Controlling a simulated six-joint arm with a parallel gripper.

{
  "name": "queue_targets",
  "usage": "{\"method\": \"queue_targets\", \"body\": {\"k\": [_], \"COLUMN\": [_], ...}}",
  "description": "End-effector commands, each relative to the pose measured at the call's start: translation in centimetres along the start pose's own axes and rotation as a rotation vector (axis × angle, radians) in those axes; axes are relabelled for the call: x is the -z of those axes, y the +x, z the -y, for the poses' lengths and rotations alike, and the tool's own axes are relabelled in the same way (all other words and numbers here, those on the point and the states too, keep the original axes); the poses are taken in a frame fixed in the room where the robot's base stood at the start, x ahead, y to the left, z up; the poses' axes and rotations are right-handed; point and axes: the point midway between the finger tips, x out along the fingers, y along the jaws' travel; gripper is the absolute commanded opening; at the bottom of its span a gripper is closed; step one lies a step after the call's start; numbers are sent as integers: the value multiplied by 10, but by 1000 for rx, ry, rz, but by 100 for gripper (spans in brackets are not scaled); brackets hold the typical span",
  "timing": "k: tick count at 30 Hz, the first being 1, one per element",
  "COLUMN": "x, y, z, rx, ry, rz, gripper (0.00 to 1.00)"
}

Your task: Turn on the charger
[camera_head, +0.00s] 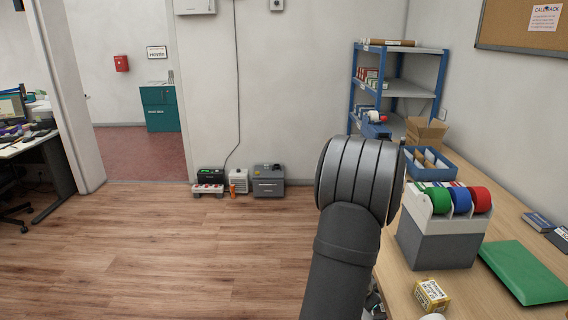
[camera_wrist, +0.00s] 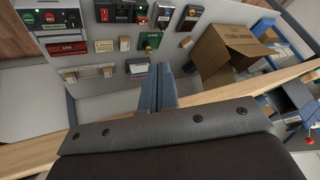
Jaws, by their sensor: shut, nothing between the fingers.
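My gripper (camera_wrist: 162,85) shows in the wrist view with its two blue-grey fingers shut together and nothing between them. In the head view my arm hides it. I cannot tell for sure which thing is the charger. A black device with a green patch (camera_head: 210,175) stands by the wall on the floor, and a pale vented box (camera_head: 238,181) is beside it. In the wrist view, a switch panel with a green and a red round button (camera_wrist: 28,24) is at the upper left, apart from the fingers. Other small switch units (camera_wrist: 113,12) sit beside it on a pale board.
A counter (camera_head: 405,290) runs along the right, with a tape dispenser (camera_head: 436,248) and a green packet (camera_head: 522,272). An open cardboard box (camera_wrist: 222,55) lies right of the fingers in the wrist view. A blue shelf (camera_head: 400,88) stands behind. The wooden floor at left is clear.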

Motion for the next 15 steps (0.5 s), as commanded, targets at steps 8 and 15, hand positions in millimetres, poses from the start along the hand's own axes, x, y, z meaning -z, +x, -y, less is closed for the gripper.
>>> {"method": "queue_targets", "body": {"k": [8,15], "x": [5,6], "y": [-30,-38], "z": [11,14], "rx": [63,82], "ry": [-24,-33], "rz": [2,5], "gripper": [0,0]}}
